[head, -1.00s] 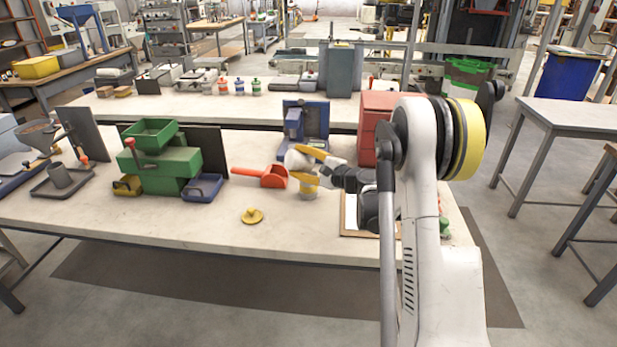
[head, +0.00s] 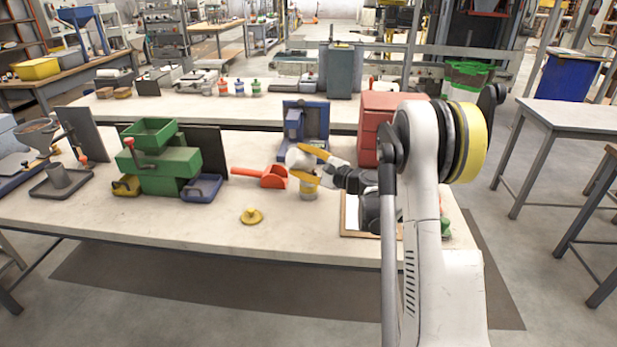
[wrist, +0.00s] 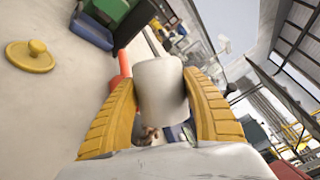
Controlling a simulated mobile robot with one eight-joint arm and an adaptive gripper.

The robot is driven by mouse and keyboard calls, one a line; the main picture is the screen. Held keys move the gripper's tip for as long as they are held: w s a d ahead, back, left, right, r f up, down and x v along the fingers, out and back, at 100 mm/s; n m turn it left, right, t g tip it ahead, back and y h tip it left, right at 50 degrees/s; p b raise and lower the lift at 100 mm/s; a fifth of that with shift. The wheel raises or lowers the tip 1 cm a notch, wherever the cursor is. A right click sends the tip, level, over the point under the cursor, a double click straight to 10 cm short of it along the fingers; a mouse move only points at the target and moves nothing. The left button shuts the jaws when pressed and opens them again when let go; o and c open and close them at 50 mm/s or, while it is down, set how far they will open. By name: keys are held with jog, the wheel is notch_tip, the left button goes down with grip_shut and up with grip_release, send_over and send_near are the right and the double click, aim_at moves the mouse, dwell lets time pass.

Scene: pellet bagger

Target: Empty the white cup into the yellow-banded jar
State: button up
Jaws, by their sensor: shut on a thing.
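My gripper (head: 305,163) has yellow fingers shut on the white cup (head: 296,158), one finger on each side of it. The cup is held tilted, just above the yellow-banded jar (head: 308,188). The jar stands on the table, its upper part partly hidden by the lower finger. In the wrist view the cup (wrist: 161,92) fills the space between the fingers. I cannot see inside the cup or whether anything falls from it. A small brownish patch shows below the cup in the wrist view; I cannot tell what it is.
A red-orange scoop (head: 262,177) lies left of the jar. A yellow knobbed lid (head: 251,216) lies toward the front. A blue machine (head: 306,130) stands behind the jar, and a red cabinet (head: 385,125) is to the right.

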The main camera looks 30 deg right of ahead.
jog(key=shift+d+m+b, duration=0.2)
jog(key=shift+m+b, duration=0.2)
dwell(0.7)
